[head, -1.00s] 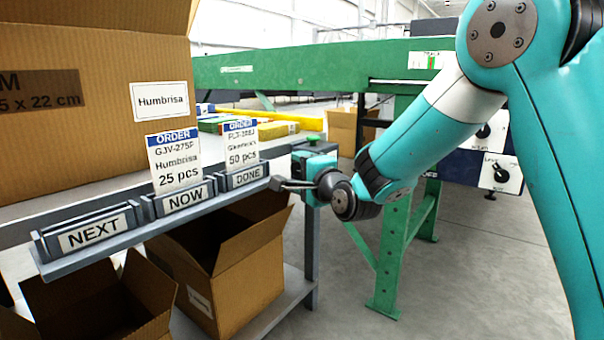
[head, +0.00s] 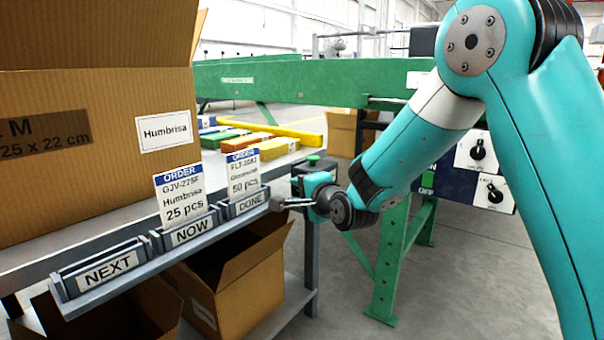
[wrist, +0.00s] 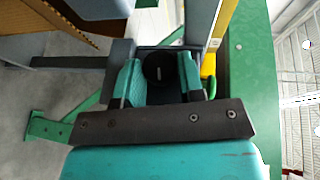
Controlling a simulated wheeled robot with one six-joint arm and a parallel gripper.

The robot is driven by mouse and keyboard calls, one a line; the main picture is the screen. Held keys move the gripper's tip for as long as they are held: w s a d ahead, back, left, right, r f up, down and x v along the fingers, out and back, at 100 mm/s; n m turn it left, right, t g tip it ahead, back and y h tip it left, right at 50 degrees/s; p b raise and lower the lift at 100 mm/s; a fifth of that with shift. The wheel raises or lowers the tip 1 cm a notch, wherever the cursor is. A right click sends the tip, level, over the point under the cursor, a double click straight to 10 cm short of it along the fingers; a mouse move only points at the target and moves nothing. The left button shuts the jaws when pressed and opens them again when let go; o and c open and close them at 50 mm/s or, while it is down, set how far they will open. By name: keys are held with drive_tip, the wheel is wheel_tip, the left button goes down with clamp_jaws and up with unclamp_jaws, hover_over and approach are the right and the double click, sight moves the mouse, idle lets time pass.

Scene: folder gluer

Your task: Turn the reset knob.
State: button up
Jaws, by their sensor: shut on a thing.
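My gripper (head: 317,187) is at the grey box (head: 299,170) on the end of the bench in the head view. In the wrist view, the two teal fingers of my gripper (wrist: 160,76) are closed on either side of a round black knob (wrist: 159,68). The knob has a short white mark, which runs about up and down in that picture. I cannot read a label on this knob.
A green button (head: 313,159) tops the box. The card rack (head: 192,232) and a large carton (head: 90,150) are to the left. An open carton (head: 232,295) is below. A green machine frame (head: 290,82) and a panel with knobs (head: 490,165) are behind my arm.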

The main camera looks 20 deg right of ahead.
drive_tip(key=r+n+g+h+p, duration=0.1)
drive_tip(key=g+p, duration=0.1)
drive_tip(key=p, duration=0.5)
drive_tip(key=shift+r, duration=0.2)
drive_tip(key=g+p, duration=0.1)
drive_tip(key=p, duration=0.2)
drive_tip(key=shift+w+f+g+h, duration=0.1)
drive_tip(key=shift+g+h, duration=0.2)
drive_tip(key=shift+g, duration=0.1)
drive_tip(key=shift+f+g+p, duration=0.1)
drive_tip(key=shift+g+p, duration=0.2)
drive_tip(key=shift+p, duration=0.55)
drive_tip(key=shift+f+n, duration=0.15)
drive_tip(key=shift+n, duration=0.15)
drive_tip(key=o, duration=0.9)
drive_tip(key=p+v, duration=0.1)
drive_tip(key=v, duration=0.4)
drive_tip(key=p+v, duration=0.2)
drive_tip(key=v, duration=0.4)
drive_tip(key=p+v, duration=0.2)
drive_tip(key=v, duration=0.4)
drive_tip(key=shift+a+r, duration=0.25)
drive_tip(key=shift+a, duration=0.05)
